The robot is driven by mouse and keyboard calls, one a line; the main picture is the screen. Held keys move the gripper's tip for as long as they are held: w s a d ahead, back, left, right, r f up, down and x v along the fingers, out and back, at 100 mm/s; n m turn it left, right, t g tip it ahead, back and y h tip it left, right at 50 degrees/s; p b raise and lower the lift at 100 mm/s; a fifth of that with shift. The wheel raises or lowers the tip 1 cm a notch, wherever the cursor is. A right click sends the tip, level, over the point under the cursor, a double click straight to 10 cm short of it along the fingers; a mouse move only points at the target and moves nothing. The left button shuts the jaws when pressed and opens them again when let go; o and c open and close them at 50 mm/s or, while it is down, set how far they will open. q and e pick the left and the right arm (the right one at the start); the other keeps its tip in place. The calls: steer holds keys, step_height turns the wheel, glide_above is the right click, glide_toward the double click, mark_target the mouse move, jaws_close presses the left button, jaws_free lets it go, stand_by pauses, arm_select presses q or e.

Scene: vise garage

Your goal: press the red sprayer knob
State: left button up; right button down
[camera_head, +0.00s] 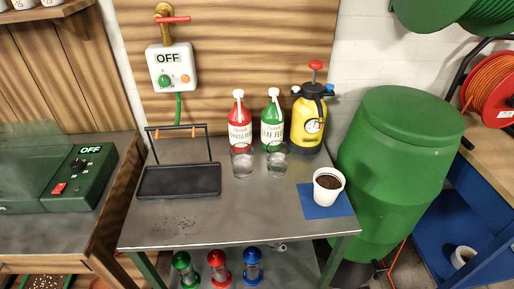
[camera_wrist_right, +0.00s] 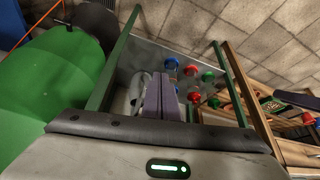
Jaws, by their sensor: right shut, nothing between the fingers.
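The sprayer (camera_head: 307,122) stands upright at the back right of the metal table in the head view. It has a yellow body and a black top, and its red knob (camera_head: 316,65) sticks up above the top. Nothing touches the knob in the head view. My right gripper (camera_wrist_right: 160,84) shows only in the right wrist view, with its fingers shut together and empty. The sprayer cannot be made out in that view. My left gripper cannot be made out in either view.
A red bottle (camera_head: 239,120) and a green bottle (camera_head: 272,122) stand left of the sprayer, with glasses before them. A white cup (camera_head: 328,184) sits on a blue mat at front right. A large green barrel (camera_head: 395,165) stands right of the table (camera_head: 225,222).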

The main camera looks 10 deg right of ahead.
steer(key=a+f+t+y, duration=0.1)
steer(key=a+f+t, duration=0.2)
steer(key=f, duration=0.4)
steer(key=shift+w+f, duration=0.35)
steer(key=shift+w, duration=0.1)
steer(key=shift+a, duration=0.1)
